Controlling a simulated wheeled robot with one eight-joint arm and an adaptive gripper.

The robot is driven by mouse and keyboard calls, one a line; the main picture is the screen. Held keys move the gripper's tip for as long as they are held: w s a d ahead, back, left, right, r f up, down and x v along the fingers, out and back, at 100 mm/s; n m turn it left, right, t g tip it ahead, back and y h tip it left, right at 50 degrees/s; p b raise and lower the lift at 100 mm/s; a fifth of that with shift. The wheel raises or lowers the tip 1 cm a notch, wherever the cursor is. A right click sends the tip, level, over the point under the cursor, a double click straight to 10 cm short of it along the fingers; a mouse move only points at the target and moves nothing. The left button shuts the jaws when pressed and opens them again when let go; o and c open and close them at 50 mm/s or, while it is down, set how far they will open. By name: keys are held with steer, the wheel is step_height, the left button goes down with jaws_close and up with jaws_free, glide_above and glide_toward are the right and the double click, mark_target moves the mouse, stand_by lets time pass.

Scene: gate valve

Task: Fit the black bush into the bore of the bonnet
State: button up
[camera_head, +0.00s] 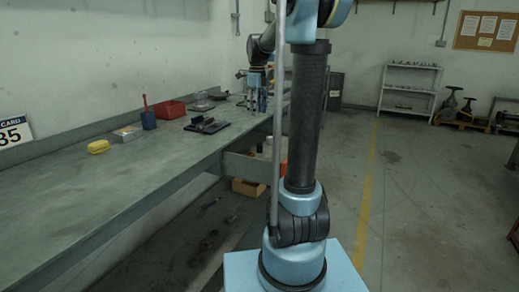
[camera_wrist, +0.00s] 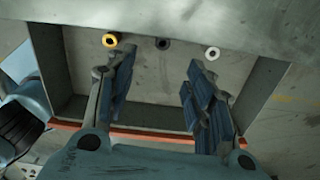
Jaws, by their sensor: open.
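The black bush (camera_wrist: 162,43) shows in the wrist view as a small dark ring. It lies in a grey open drawer (camera_wrist: 85,104), between a yellow ring (camera_wrist: 110,40) and a white ring (camera_wrist: 212,53). My gripper (camera_wrist: 160,68) is open and empty. Its two fingers point toward the row of rings, with the bush seen beyond the gap between the fingertips. In the head view my gripper (camera_head: 257,98) is at the far part of the bench, small and partly blended with things there. I cannot make out the bonnet for sure in either view.
The bench edge (camera_wrist: 180,14) overhangs the drawer close to the rings. On the bench (camera_head: 60,190) are a dark fixture (camera_head: 207,125), a red bin (camera_head: 170,109), a blue cup (camera_head: 149,120) and a yellow item (camera_head: 98,147). The near bench is clear.

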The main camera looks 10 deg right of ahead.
glide_above(260, 144)
steer(key=f, duration=0.9)
steer(key=shift+w+a+f, duration=0.1)
steer(key=shift+w+f, duration=0.15)
steer(key=shift+f, duration=3.15)
steer(key=shift+c, duration=0.5)
jaws_close()
